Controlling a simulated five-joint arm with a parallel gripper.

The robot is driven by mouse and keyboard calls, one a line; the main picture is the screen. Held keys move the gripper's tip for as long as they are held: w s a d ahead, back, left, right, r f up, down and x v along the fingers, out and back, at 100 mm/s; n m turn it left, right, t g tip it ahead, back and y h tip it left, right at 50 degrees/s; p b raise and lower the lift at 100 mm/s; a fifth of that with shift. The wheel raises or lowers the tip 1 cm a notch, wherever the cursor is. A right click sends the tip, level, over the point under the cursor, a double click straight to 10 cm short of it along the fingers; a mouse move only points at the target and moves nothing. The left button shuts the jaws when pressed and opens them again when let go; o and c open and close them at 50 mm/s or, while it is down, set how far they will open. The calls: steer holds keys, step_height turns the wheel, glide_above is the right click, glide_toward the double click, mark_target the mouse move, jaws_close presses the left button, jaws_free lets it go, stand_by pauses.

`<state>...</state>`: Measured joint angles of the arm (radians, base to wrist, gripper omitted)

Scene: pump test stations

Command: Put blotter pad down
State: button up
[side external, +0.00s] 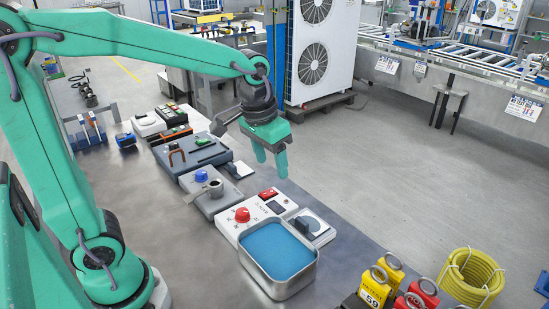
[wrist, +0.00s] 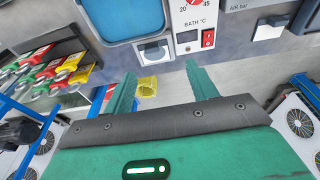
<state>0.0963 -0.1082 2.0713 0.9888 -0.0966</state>
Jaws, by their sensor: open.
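My gripper (side external: 271,169) is open, its two green fingers pointing down above the far edge of the bench, with nothing between them. It also shows in the wrist view (wrist: 161,80), where the fingers are wide apart and empty. I cannot tell for sure whether this is the blotter pad.
The metal bath (side external: 254,266) holds blue liquid. The white control panel (side external: 247,230) has a red knob and switch. A grey block (side external: 205,207) with a blue knob stands behind. Yellow and red tags (side external: 373,290) and a yellow hose coil (side external: 470,297) lie at the right. The bench's left foreground is clear.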

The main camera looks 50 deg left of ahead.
steer(key=s+a+r+t, duration=0.1)
steer(key=s+a+t, duration=0.2)
steer(key=s, duration=1)
steer(key=shift+a+r, duration=0.2)
steer(key=shift+r, duration=0.2)
steer(key=shift+c, duration=0.6)
